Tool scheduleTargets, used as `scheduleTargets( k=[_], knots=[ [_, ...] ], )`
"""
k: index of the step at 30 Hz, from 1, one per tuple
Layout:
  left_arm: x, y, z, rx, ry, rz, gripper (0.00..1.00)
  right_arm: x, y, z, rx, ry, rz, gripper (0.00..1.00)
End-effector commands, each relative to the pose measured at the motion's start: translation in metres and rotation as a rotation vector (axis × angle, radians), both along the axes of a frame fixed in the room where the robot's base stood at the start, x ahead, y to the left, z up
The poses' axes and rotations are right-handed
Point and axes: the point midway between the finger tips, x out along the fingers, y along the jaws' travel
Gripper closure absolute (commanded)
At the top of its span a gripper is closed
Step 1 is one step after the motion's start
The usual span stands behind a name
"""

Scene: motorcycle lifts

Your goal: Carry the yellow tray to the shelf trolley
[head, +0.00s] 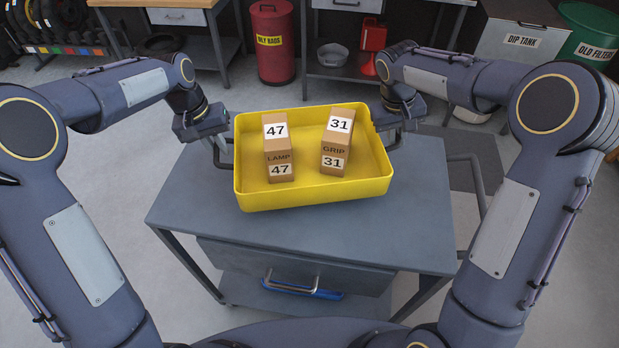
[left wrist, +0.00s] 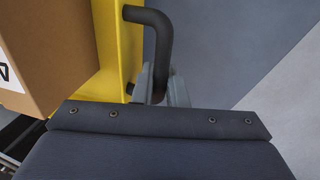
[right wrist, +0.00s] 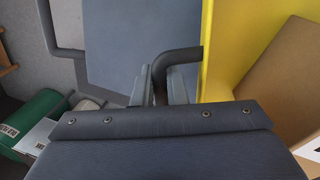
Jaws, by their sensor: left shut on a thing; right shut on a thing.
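The yellow tray (head: 315,197) is level or nearly so over the grey top of a trolley (head: 300,240). I cannot tell whether it touches that top. Two brown boxes stand in it: one marked 47 LAMP (head: 279,155) and one marked 31 GRIP (head: 337,145). My left gripper (head: 217,150) is shut on the tray's dark left handle (left wrist: 155,45). My right gripper (head: 393,135) is shut on the right handle (right wrist: 170,65). The fingertips are partly hidden in the head view.
The trolley has a drawer (head: 290,265), a lower shelf and a push handle (head: 475,175) at right. Behind stand a red oily rags bin (head: 272,45), workbenches, a dip tank (head: 525,42) and a green filter bin (head: 590,45). Bare floor (head: 90,150) lies to the left.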

Motion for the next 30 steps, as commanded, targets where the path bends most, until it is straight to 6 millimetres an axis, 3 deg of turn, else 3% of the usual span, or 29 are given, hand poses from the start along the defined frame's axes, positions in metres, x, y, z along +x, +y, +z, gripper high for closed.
scheduleTargets(
  k=[14, 30],
  knots=[
    [0.001, 0.0, -0.003, -0.001, -0.002, -0.001, 1.0, 0.001, 0.0, -0.003, 0.0, -0.002, -0.001, 1.0],
    [0.001, 0.0, -0.038, -0.001, -0.002, -0.001, 1.0, 0.0, 0.0, -0.038, 0.0, -0.002, -0.001, 1.0]
  ],
)
